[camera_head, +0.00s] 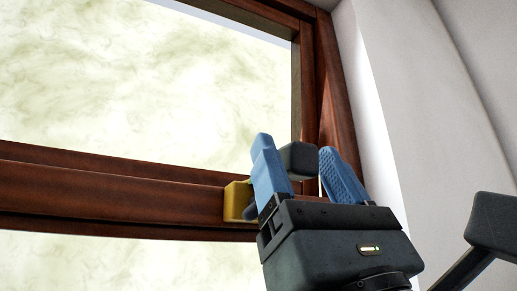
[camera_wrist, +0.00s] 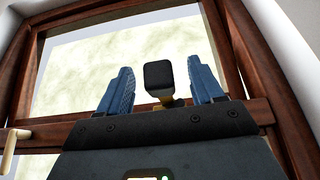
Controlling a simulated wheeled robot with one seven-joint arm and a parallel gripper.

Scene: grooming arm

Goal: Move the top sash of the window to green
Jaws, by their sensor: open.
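The window's top sash (camera_head: 110,200) has a reddish-brown wooden frame around a pale, green-mottled pane. Its lower rail crosses the head view. A yellow fitting (camera_head: 237,201) sits on that rail near its right end, with a dark grey block-shaped knob (camera_head: 298,159). My gripper (camera_head: 295,147) is open, its two blue fingers on either side of the knob. In the wrist view, the knob (camera_wrist: 158,75) stands between the fingers, with gaps showing on both sides. The yellow fitting is partly hidden behind the left finger in the head view. I see no distinct green mark.
The window's wooden side jamb (camera_head: 335,90) rises just right of my gripper, with a white wall (camera_head: 400,100) beyond it. A second pane (camera_head: 100,265) lies below the rail. In the wrist view, a light tan peg-like piece (camera_wrist: 10,148) shows at the left edge.

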